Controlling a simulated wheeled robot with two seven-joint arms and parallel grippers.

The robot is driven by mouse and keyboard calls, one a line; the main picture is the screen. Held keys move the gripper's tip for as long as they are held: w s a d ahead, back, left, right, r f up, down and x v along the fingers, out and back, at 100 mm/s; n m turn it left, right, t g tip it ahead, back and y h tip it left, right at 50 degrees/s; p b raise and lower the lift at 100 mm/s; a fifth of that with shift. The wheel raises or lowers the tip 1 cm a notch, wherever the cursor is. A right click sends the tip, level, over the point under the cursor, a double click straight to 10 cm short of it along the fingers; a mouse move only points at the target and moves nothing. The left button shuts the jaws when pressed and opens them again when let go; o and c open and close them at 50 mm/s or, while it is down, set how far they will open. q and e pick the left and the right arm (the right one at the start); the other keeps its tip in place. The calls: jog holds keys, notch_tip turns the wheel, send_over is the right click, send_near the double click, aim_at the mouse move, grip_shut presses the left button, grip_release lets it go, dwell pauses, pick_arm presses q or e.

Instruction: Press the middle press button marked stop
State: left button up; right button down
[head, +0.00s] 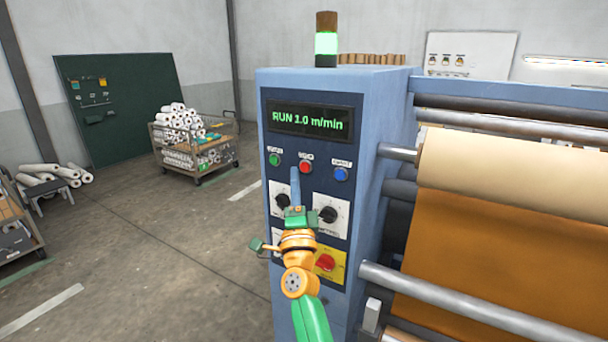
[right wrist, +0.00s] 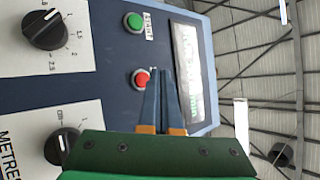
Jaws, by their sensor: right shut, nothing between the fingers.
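The middle button is red (head: 306,167) and sits between a green button (head: 274,160) and a blue button (head: 341,174) on the blue press cabinet's dark panel. The red button also shows in the right wrist view (right wrist: 141,78), just left of my fingertips; its label is too small or hidden to read. My right gripper (head: 295,170) is shut and empty, its fingers pointing at the panel beside the red button. In the right wrist view the fingertips (right wrist: 160,71) overlap the button's edge; I cannot tell if they touch. My left gripper is not in view.
The display (head: 309,120) reads "RUN 1.0 m/min" and the stack light (head: 326,43) glows green. Black knobs (head: 328,214) and a red switch on a yellow plate (head: 325,263) lie below the buttons. Press rollers (head: 510,175) stand at right.

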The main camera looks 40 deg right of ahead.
jog(key=shift+w+d, duration=0.25)
jog(key=shift+d, duration=0.35)
jog(key=shift+d, duration=0.1)
dwell(1.6)
jog(key=shift+w+d+b, duration=0.15)
jog(key=shift+d+b, duration=0.15)
jog(key=shift+b, duration=0.05)
jog(key=shift+w+d+b, duration=0.15)
jog(key=shift+d+b, duration=0.15)
dwell(0.6)
jog(key=shift+a+r, duration=0.1)
jog(key=shift+s+a+p, duration=0.35)
jog(key=shift+a+p, duration=0.15)
jog(key=shift+a, duration=0.1)
